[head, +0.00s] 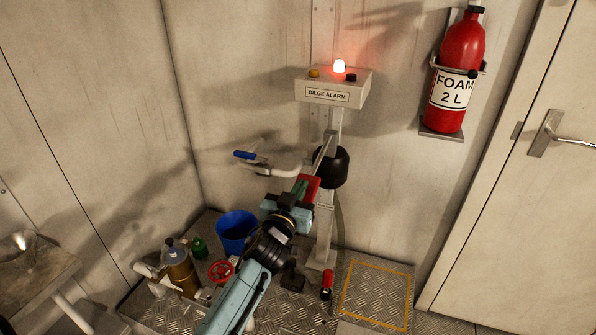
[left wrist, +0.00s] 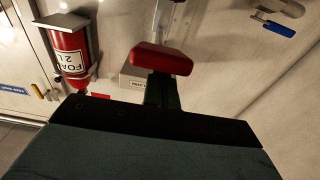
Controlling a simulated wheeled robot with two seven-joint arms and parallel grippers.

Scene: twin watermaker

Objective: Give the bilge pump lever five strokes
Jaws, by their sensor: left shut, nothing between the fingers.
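The bilge pump lever shows in the head view as a pale bar on the post, with a red grip (head: 312,182) at its near end. The same red grip (left wrist: 160,59) is in the left wrist view, just beyond the green fingers. My left gripper (head: 300,188) is shut and empty, its fingertips at the red grip. I cannot tell whether they touch it. The gripper (left wrist: 161,88) hides part of the lever's surroundings in both views. The black round housing (head: 330,167) is on the post behind the lever. My right gripper is out of view.
The bilge alarm box (head: 327,90) has a lit red lamp (head: 339,66). A white curved pipe with a blue handle (head: 244,155) sticks out left of the lever. A blue bucket (head: 237,230) and red valve wheel (head: 221,271) are below. A foam extinguisher (head: 457,75) hangs at right.

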